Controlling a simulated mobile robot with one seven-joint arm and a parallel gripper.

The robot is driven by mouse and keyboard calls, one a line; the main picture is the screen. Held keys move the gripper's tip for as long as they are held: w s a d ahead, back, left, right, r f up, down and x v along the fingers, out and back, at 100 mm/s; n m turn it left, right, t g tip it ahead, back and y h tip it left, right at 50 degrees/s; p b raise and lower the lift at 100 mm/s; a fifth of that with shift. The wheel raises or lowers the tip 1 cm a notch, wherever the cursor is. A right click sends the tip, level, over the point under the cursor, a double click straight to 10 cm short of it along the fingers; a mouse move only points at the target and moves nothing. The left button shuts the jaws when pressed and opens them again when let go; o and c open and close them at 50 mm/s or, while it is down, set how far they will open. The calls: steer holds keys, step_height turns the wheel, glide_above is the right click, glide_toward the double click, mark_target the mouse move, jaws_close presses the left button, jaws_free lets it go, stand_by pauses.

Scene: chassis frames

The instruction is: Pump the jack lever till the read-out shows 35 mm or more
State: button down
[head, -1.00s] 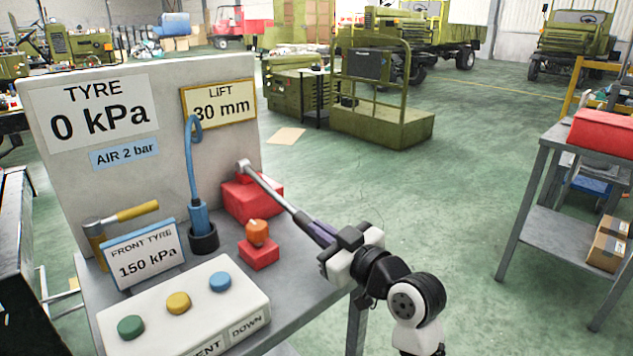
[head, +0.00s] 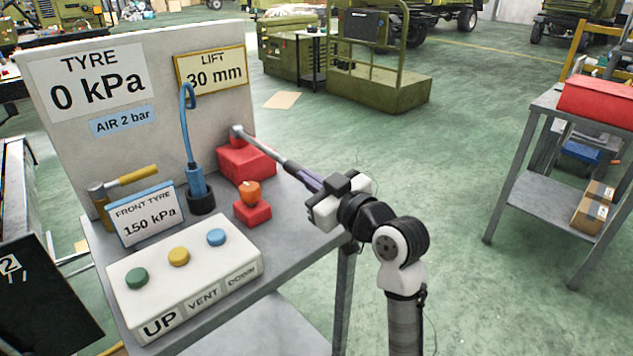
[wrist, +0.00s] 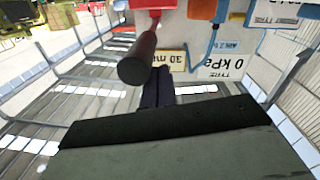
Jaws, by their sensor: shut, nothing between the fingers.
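The red jack (head: 246,162) stands on the bench with its grey lever (head: 268,148) sloping down to the right toward me. The LIFT read-out (head: 215,75) shows 30 mm. My gripper (head: 308,179) is at the lever's near end; its dark purple fingers overlap the handle there in the head view. In the wrist view the lever's dark round handle end (wrist: 136,68) lies beside my fingers (wrist: 158,88), not between them. The fingers are shut and empty. Whether they touch the handle, I cannot tell.
A red block with an orange knob (head: 251,205) stands in front of the jack. A button box (head: 185,278), a FRONT TYRE 150 kPa sign (head: 146,214), a hammer (head: 125,182) and a blue hose (head: 188,130) are to the left.

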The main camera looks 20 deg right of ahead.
steer(key=b+v, duration=0.1)
steer(key=v, duration=0.8)
steer(key=shift+s+r, duration=0.15)
steer(key=shift+r, duration=0.05)
stand_by(2.1)
